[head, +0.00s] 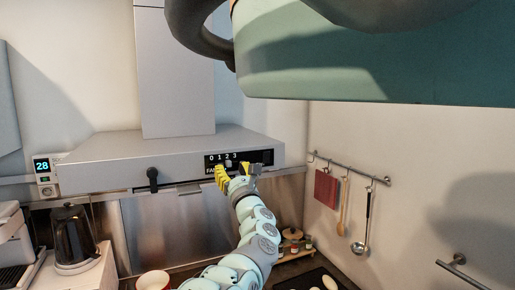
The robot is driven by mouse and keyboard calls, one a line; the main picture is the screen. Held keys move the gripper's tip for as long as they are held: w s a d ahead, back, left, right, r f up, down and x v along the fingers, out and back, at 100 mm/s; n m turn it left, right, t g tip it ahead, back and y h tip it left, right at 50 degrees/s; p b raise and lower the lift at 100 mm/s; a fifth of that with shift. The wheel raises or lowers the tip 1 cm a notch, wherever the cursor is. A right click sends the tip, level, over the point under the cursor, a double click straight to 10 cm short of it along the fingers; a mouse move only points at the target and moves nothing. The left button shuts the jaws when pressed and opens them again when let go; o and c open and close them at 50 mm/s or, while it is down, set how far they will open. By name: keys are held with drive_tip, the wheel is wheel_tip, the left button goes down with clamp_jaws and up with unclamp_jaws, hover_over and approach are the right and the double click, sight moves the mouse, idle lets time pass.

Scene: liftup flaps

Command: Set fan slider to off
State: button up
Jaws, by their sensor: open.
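The fan control panel (258,159) is a black strip at the right of the grey range hood's front face, marked 0 1 2 3 with a partly covered "FAN" label. A small light knob (229,162) shows below the numbers, near the 2 and 3; its exact setting is hard to tell. My gripper (236,172), with yellow finger pads, is open just below and in front of the panel. It covers the panel's lower edge. I cannot tell whether a finger touches the slider.
A teal cabinet flap (370,60) hangs over the upper right. A rail (350,169) with utensils is on the right wall. A kettle (73,237) stands at lower left, and a red-rimmed pot (153,281) below.

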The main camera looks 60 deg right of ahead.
drive_tip(key=shift+w+d+r, duration=0.35)
drive_tip(key=shift+w, duration=0.3)
drive_tip(key=shift+o, duration=0.2)
clamp_jaws()
drive_tip(key=shift+w, duration=0.1)
idle(0.3)
